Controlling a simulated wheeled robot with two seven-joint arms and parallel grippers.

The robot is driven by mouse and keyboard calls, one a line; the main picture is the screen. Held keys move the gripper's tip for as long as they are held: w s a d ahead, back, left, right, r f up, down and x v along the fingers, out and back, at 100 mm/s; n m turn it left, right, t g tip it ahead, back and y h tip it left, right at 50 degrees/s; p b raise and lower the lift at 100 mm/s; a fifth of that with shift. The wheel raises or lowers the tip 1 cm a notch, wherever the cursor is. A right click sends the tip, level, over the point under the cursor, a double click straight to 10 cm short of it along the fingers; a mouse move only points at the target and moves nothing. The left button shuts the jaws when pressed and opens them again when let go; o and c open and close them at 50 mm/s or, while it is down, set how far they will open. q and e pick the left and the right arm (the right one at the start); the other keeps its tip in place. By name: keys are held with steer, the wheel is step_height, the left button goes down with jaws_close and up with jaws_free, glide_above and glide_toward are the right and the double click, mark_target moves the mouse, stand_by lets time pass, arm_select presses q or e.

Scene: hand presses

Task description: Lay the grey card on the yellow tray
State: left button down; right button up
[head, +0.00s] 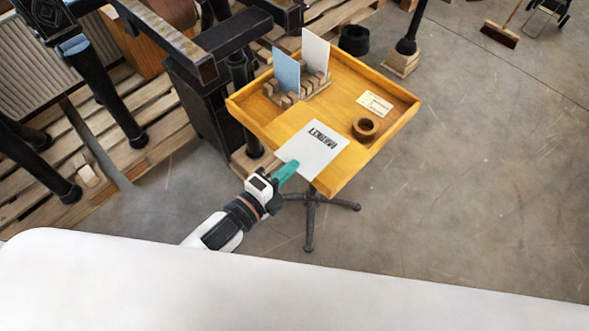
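A pale grey card with dark printed lettering (312,146) is above the near left side of the yellow tray (355,75), which stands on a dark pedestal foot. The card overlaps the tray's near rim. My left gripper (287,171) has teal fingers, and they meet the card's near corner and appear shut on it. The fingertips are partly hidden by the card, and I cannot tell how far it is above the tray floor. My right gripper is not in view.
A slotted wooden rack (298,90) in the tray's far left part holds an upright blue card (286,70) and an upright whitish card (315,52). A brown ring (365,128) and a small cream label (375,103) lie to the right. A black press (200,105) stands left.

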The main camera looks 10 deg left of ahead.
arm_select(q)
steer(key=shift+w+d+f+m+h+b, duration=0.25)
steer(key=shift+d+h, duration=0.15)
steer(key=shift+d, duration=0.1)
steer(key=shift+w+d+f+m+h+b, duration=0.15)
steer(key=shift+w+d+h, duration=0.05)
steer(key=shift+d+h, duration=0.25)
step_height(320, 180, down, 8)
steer(key=b, duration=0.6)
steer(key=shift+r+b, duration=0.25)
steer(key=shift+b, duration=0.1)
steer(key=c, duration=2.1)
jaws_free()
steer(key=shift+c, duration=0.2)
steer(key=o, duration=0.7)
steer(key=shift+c, duration=0.2)
steer(key=shift+f, duration=0.1)
steer(key=shift+s, duration=0.15)
steer(key=shift+p+v, duration=0.75)
steer(key=shift+v, duration=1.4)
